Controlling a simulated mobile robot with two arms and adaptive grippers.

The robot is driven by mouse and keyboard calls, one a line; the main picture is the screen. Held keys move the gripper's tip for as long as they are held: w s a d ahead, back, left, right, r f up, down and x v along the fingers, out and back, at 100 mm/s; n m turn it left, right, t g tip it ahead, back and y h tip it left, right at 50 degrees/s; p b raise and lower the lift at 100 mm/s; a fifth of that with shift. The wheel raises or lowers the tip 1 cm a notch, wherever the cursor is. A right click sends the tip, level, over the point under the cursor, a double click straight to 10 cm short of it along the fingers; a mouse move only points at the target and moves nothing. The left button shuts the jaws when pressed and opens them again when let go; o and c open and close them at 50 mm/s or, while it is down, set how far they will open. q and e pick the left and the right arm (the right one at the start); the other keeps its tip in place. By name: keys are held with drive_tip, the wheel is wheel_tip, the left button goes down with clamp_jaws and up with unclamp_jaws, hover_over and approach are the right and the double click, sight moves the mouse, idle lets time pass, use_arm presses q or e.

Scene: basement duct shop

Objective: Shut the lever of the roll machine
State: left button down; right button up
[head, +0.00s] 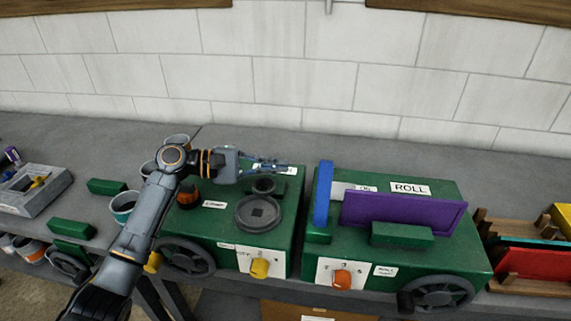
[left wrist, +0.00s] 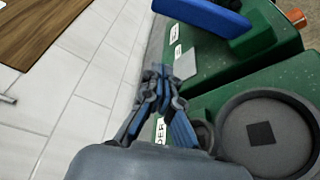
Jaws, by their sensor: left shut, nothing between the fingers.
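The roll machine (head: 460,262) is a green box marked ROLL at the right of the head view. Its blue lever (head: 323,194) is at the machine's left edge, by a small green block. In the left wrist view the lever (left wrist: 203,16) is a blue bar at the top, beyond the fingertips. My left gripper (head: 283,167) is shut and empty over the back of the other green machine, left of the lever and apart from it. It also shows in the left wrist view (left wrist: 163,76). My right gripper is not in view.
The other green machine (head: 228,228) has a dark round dish (head: 258,213) on top. A purple panel (head: 400,215) stands on the roll machine. Cups and green blocks lie on the left, a rack with coloured sheets (head: 530,262) on the right. The bench behind the machines is clear.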

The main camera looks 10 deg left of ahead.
sight(323, 197)
use_arm(q)
drive_tip(key=s+d+p, duration=0.1)
drive_tip(key=d+p, duration=0.4)
drive_tip(key=d, duration=0.3)
drive_tip(key=shift+s+r+p, duration=0.15)
drive_tip(key=shift+r+p, duration=0.15)
drive_tip(key=shift+r, duration=0.05)
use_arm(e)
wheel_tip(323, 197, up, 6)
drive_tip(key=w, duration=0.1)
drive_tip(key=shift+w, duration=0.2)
use_arm(q)
drive_tip(key=s+r+m+h+b, duration=0.1)
drive_tip(key=s+m+h+b, duration=0.2)
drive_tip(key=s+m+b, duration=0.7)
drive_tip(key=shift+s+r+t+b, duration=0.2)
drive_tip(key=shift+t+b, duration=0.2)
drive_tip(key=shift+b, duration=3.9)
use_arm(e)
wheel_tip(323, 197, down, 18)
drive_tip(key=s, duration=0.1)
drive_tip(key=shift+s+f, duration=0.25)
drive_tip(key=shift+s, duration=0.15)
